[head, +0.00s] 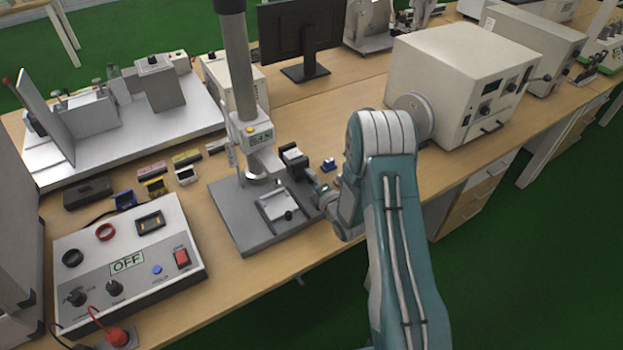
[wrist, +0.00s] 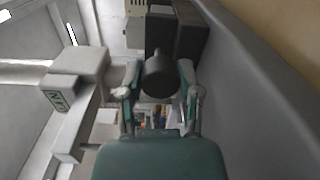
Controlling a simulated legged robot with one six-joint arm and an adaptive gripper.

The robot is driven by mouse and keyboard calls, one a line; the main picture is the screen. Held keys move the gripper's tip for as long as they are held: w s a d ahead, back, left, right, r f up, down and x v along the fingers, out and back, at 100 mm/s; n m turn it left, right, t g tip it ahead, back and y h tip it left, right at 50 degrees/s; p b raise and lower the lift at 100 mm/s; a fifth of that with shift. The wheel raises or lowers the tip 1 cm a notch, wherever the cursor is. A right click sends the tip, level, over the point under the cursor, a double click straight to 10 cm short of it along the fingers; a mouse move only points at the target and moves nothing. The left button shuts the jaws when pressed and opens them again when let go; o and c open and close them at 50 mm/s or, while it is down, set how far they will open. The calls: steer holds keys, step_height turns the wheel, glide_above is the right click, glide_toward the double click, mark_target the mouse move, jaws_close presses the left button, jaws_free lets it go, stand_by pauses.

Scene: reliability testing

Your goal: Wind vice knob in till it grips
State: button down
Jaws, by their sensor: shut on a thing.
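The vice is a dark block (head: 295,161) at the right side of the grey test stand (head: 247,230) in the head view. In the wrist view the dark block (wrist: 190,38) is at the top, with a round dark knob (wrist: 160,77) sticking out towards the camera. My gripper (head: 324,196) is low at the stand's right edge. In the wrist view my gripper (wrist: 159,82) has one finger on each side of the knob and is shut on it. The inside of the vice and the gap between its jaws are hidden.
The stand's column (head: 236,70) rises beside the vice. A control box (head: 125,255) stands at left, and a large beige instrument (head: 440,75) at back right. A small blue part (head: 328,164) lies near my arm. Bare bench lies in front of the stand.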

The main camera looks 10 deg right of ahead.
steer(key=shift+d+f+m, duration=0.1)
steer(key=shift+f+m, duration=0.1)
steer(key=shift+m, duration=1.1)
steer(key=shift+c, duration=1.5)
jaws_free()
steer(key=shift+f, duration=0.1)
steer(key=shift+d, duration=0.1)
steer(key=v, duration=1.2)
steer(key=shift+r, duration=0.25)
steer(key=shift+w, duration=0.1)
